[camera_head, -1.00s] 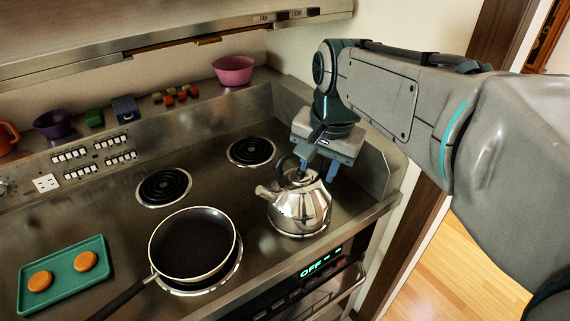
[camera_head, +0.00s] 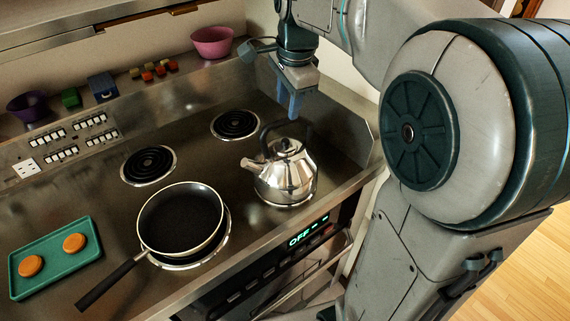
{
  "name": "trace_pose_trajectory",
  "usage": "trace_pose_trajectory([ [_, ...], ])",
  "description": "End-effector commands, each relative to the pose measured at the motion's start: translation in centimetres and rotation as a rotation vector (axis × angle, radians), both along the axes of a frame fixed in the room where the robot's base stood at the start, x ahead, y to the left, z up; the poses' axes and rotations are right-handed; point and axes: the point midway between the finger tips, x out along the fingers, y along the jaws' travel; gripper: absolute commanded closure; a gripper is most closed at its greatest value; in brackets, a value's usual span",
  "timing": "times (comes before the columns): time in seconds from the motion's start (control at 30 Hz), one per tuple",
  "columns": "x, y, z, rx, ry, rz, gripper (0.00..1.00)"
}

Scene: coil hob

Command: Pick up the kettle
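The shiny steel kettle (camera_head: 286,177) with a black handle stands upright on the front right burner, its spout pointing left. My gripper (camera_head: 292,112) points down, its blue-grey fingertips above and just behind the kettle's handle in the picture. The fingers show nearly edge-on and overlap, so the gap between them is not clear. Nothing is seen held in them. A small space shows between the fingertips and the kettle lid.
A frying pan (camera_head: 181,218) sits on the front left burner, handle toward the front. Two rear coils (camera_head: 236,125) are bare. A green tray (camera_head: 55,275) with two orange discs lies left. A pink bowl (camera_head: 212,43), purple bowl (camera_head: 27,106) and small blocks line the back ledge.

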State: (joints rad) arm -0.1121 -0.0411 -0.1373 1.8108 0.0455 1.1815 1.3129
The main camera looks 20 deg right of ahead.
Motion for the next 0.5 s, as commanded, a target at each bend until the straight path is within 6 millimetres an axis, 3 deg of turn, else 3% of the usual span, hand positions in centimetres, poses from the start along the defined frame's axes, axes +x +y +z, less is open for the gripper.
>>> trace_pose_trajectory([
  [0.23,0.2,0.1,-1.9,0.000,0.003,0.000,0.63],
  [0.5,0.6,0.3,-5.7,-0.001,0.003,0.001,0.63],
])
